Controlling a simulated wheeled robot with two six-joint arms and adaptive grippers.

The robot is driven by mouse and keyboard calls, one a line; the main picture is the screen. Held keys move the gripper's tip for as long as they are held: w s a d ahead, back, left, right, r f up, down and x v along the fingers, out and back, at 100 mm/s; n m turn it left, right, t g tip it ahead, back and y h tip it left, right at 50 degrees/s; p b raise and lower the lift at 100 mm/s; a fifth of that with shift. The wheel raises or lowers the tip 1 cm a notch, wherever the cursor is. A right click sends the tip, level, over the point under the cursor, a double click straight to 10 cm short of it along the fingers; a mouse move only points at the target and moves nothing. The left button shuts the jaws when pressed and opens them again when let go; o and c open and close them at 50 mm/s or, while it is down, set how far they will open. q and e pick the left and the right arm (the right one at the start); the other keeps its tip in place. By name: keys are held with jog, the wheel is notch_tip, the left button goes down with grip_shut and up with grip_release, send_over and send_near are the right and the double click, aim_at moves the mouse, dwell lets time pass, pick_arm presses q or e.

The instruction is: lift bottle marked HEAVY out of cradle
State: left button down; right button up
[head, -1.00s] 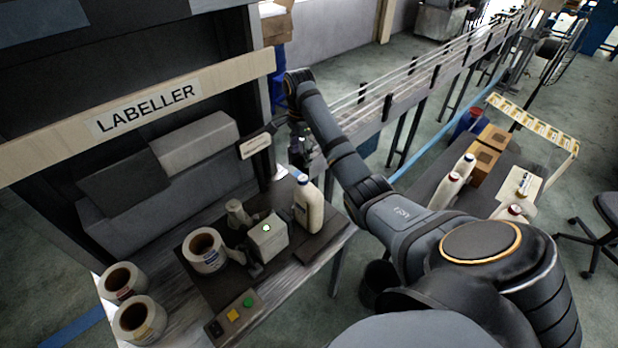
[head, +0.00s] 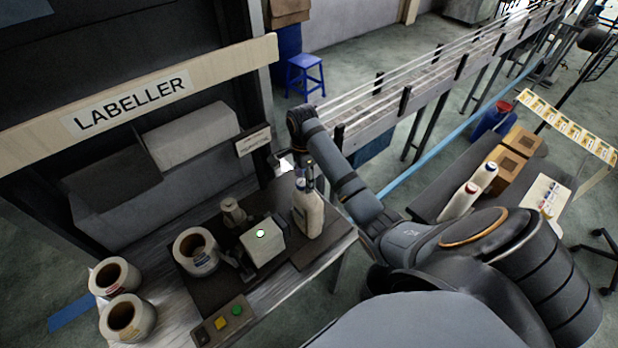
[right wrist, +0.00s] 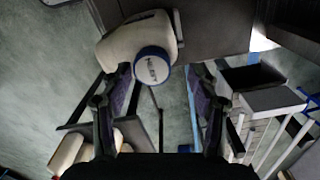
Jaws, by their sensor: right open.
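A white bottle (head: 308,214) with a blue cap stands upright in its place at the right end of the labeller bench. In the right wrist view the cap (right wrist: 152,66) faces the camera, with small dark lettering that seems to read HEAVY, and the bottle body (right wrist: 125,45) lies beyond it. My right gripper (head: 306,178) is at the bottle's top. In the right wrist view my right gripper (right wrist: 159,80) is open, its fingers on either side of the cap, not closed on it. The bottle's foot and cradle are mostly hidden. My left gripper is not in view.
The grey labeller block (head: 262,242) stands close left of the bottle. Label rolls (head: 196,250) and a button box (head: 222,322) are further left. A conveyor (head: 420,85) runs behind. A side table (head: 425,208) at right holds more bottles and cardboard boxes.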

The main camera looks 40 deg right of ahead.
jog(key=shift+s+a+r, duration=0.15)
jog(key=shift+a+r, duration=0.05)
jog(key=shift+a, duration=0.1)
jog(key=shift+c, duration=0.8)
jog(key=shift+s+a+r, duration=0.3)
jog(key=shift+a, duration=0.25)
jog(key=c, duration=0.5)
jog(key=shift+c, duration=1.1)
jog(key=shift+d+f, duration=0.15)
jog(key=shift+d, duration=0.05)
jog(key=shift+c, duration=1.1)
jog(key=shift+w+d, duration=0.1)
grip_shut()
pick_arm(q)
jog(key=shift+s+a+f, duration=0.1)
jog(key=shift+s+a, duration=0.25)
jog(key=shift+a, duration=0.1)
